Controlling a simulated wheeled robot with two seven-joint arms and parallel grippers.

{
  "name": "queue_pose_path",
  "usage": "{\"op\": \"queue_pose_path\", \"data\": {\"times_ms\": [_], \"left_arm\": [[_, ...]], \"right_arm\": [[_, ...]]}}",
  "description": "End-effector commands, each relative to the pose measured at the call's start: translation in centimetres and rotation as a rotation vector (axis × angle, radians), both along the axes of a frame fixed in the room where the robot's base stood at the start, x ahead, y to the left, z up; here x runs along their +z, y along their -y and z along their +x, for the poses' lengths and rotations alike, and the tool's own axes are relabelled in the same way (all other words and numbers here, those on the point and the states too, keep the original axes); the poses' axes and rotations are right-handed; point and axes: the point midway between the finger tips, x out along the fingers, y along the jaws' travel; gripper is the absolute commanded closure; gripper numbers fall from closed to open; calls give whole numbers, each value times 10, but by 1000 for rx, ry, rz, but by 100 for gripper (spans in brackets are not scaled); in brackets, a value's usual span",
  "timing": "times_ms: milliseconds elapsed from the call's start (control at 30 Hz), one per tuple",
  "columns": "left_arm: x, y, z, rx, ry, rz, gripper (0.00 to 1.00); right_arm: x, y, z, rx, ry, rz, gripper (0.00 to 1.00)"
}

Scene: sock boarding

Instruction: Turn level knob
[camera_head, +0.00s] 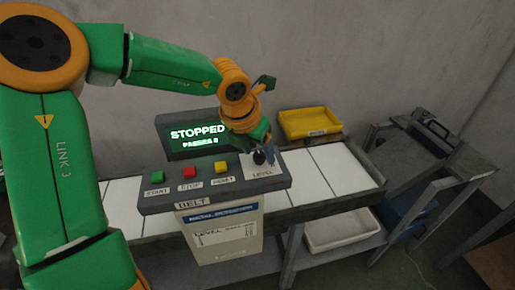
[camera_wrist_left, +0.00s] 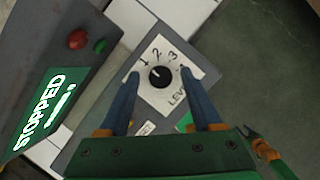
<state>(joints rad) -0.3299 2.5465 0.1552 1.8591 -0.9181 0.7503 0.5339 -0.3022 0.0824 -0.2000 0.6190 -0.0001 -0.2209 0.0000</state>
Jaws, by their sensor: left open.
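The black level knob (camera_head: 259,157) sits on a white plate marked LEVEL at the right end of the grey control panel (camera_head: 160,204). In the left wrist view the knob (camera_wrist_left: 161,78) has numbers around it; 1, 2 and 3 are readable. Its small white mark appears to point near 1. My left gripper (camera_head: 262,143) is over the knob, pointing down. In the wrist view its blue fingers (camera_wrist_left: 158,75) are open, one on each side of the knob, with visible gaps. The right finger covers part of the dial's right side.
The screen (camera_head: 192,138) behind the panel reads STOPPED. Green (camera_head: 161,160), red (camera_head: 190,172) and yellow (camera_head: 222,167) buttons stand left of the knob. A yellow tray (camera_head: 311,123) is behind right. A white belt (camera_head: 349,167) runs behind the panel.

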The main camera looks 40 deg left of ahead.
Motion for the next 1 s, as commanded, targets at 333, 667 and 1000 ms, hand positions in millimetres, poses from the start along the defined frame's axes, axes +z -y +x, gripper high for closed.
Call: {"op": "queue_pose_path", "data": {"times_ms": [333, 667, 1000], "left_arm": [[0, 0, 0, 0, 0, 0, 94], [0, 0, 0, -20, -1, -2, 100], [0, -2, 0, -227, 2, -5, 100]], "right_arm": [[0, 0, 2, 0, 4, 1, 50], [-1, -2, 2, -1, 4, 3, 50], [-2, -3, 2, -2, 5, 5, 50]]}}
